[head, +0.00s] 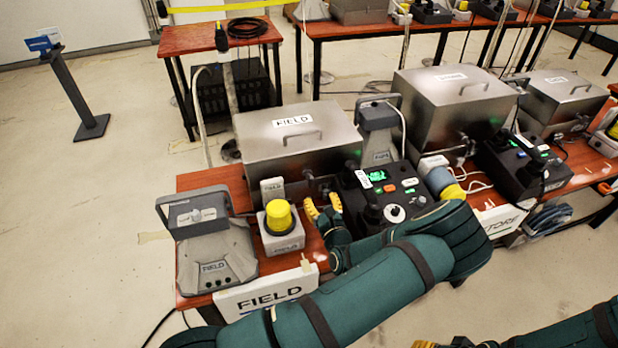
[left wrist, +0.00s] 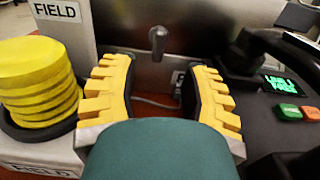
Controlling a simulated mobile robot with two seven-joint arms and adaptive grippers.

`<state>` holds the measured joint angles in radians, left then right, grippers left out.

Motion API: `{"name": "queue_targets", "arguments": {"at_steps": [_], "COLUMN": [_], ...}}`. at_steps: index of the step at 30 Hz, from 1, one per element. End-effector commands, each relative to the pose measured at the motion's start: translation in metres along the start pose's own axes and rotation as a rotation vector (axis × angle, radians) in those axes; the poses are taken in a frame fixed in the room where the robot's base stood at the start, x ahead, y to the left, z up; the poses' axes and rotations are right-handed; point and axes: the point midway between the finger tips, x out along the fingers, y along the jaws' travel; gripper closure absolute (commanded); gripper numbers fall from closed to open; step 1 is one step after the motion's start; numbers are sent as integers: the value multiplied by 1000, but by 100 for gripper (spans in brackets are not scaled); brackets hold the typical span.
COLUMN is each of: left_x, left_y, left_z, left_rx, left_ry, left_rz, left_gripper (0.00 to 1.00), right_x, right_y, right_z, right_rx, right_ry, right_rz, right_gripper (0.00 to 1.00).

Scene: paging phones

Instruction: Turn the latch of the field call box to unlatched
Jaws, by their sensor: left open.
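The field call box is a steel box (head: 330,150) with a sloped lid, a handle and a FIELD label, shut at the back of the left table. A small grey latch lever (left wrist: 157,42) stands upright on its front in the left wrist view; it shows small in the head view (head: 309,175). My left gripper (head: 323,204) is open and empty, in front of the box. In the left wrist view its yellow fingers (left wrist: 159,66) stand either side of the lever's line, apart from it. My right gripper (head: 440,344) is mostly cut off at the bottom edge.
A yellow button (head: 279,217) on a grey base stands close left of my left gripper, beside a white FIELD box (head: 272,190). A black console (head: 385,193) with a green display stands close right. A grey FIELD speaker unit (head: 213,250) is farther left.

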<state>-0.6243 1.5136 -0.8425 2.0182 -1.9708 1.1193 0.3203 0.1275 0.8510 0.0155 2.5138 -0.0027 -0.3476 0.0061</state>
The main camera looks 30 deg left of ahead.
Motion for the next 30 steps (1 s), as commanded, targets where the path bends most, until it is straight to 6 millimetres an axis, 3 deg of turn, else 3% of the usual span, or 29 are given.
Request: {"name": "queue_targets", "arguments": {"at_steps": [9, 15, 29, 30], "left_x": [64, 91, 103, 103], "left_y": [1, 2, 1, 1], "left_z": [-2, -2, -1, -1], "left_rx": [-1, -1, 0, 0], "left_ry": [1, 1, 2, 2], "left_rz": [5, 5, 3, 4], "left_gripper": [54, 54, 54, 58], "right_x": [10, 14, 15, 15], "right_y": [4, 5, 6, 6], "right_z": [-1, -2, -2, -2], "right_rx": [-1, -1, -1, -1], "right_ry": [5, 7, 8, 9], "right_rz": [0, 0, 0, 0], "right_gripper": [53, 53, 53, 53]}}
